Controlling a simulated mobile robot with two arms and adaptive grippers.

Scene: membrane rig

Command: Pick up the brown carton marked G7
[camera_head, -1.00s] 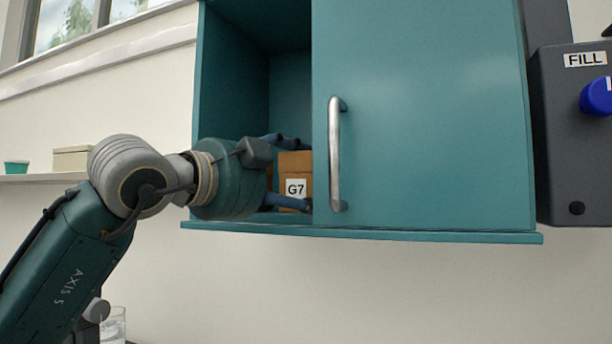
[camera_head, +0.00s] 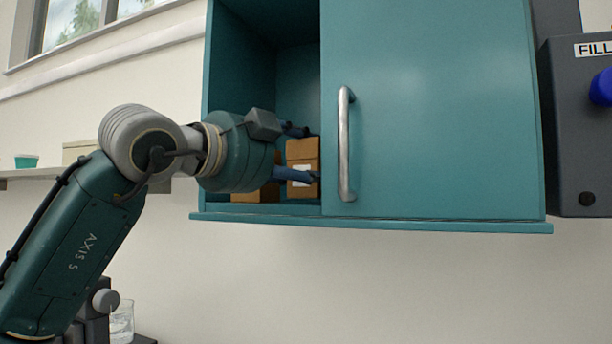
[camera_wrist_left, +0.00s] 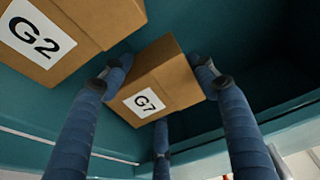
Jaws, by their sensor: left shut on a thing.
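The brown carton marked G7 (camera_head: 303,150) stands inside the teal wall cabinet, at the left edge of its door panel. It also shows in the left wrist view (camera_wrist_left: 172,75), with its G7 label facing the camera. My left gripper (camera_head: 308,155) reaches in from the left and is shut on this carton, with one finger across its label in the head view. In the left wrist view the gripper (camera_wrist_left: 160,85) has blue fingers on both sides of the carton and one below. I cannot tell whether the carton is clear of the cabinet floor. My right gripper is not in view.
A second brown carton, marked G2 (camera_wrist_left: 45,40), is close beside G7; part of it shows below my wrist in the head view (camera_head: 256,192). The cabinet door (camera_head: 440,110) with its metal handle (camera_head: 344,145) is just right. A dark control box (camera_head: 582,130) hangs farther right.

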